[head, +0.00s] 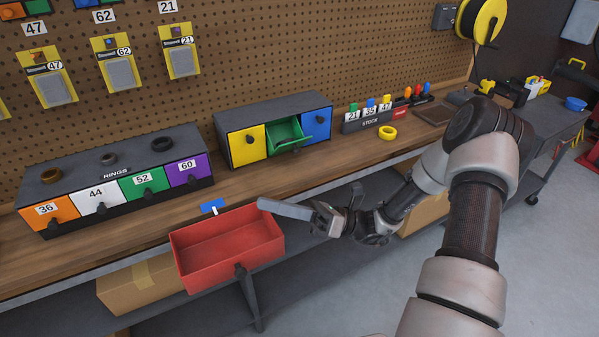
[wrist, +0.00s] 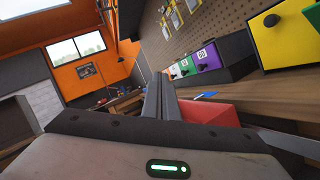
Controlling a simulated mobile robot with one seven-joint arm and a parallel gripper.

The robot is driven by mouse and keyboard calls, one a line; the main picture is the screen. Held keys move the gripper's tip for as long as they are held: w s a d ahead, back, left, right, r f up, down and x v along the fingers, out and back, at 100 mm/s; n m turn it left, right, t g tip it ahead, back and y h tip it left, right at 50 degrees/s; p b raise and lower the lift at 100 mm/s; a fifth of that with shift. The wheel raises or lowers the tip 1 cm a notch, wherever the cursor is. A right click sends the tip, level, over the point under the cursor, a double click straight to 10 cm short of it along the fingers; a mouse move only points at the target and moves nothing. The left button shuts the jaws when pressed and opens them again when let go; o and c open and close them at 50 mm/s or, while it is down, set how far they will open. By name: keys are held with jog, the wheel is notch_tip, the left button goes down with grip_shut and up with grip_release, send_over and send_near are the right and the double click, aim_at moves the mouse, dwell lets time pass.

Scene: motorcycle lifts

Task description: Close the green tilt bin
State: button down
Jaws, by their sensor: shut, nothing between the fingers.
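The green tilt bin (head: 287,136) is the middle bin of a dark three-bin cabinet on the bench. Its front is tipped outward and its inside shows, so it stands open. The yellow bin (head: 247,146) on its left and the blue bin (head: 317,124) on its right are shut. My gripper (head: 262,204) is shut and empty, in front of and below the cabinet, near the right rim of the red drawer. In the wrist view the closed fingers (wrist: 158,95) point ahead.
A red open drawer (head: 225,243) juts out below the bench edge. A rings cabinet (head: 118,180) with coloured numbered drawers stands left. A yellow ring (head: 387,132) and a stock holder (head: 366,118) are right.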

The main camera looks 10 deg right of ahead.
jog(key=w+d+f+m+t+h+b, duration=0.1)
jog(key=w+d+f+m+t+b, duration=0.1)
jog(key=w+d+f+m+t, duration=0.6)
jog(key=m+t+h+b, duration=0.2)
jog(key=m+t+h, duration=1)
jog(key=m+t, duration=0.3)
send_near(302, 176)
jog(key=s+d+r+m+g, duration=0.1)
jog(key=s+r, duration=0.1)
jog(key=s, duration=0.1)
jog(key=x, duration=1.3)
jog(key=shift+w+r, duration=0.15)
jog(key=shift+r+h, duration=0.15)
jog(key=shift+h, duration=0.15)
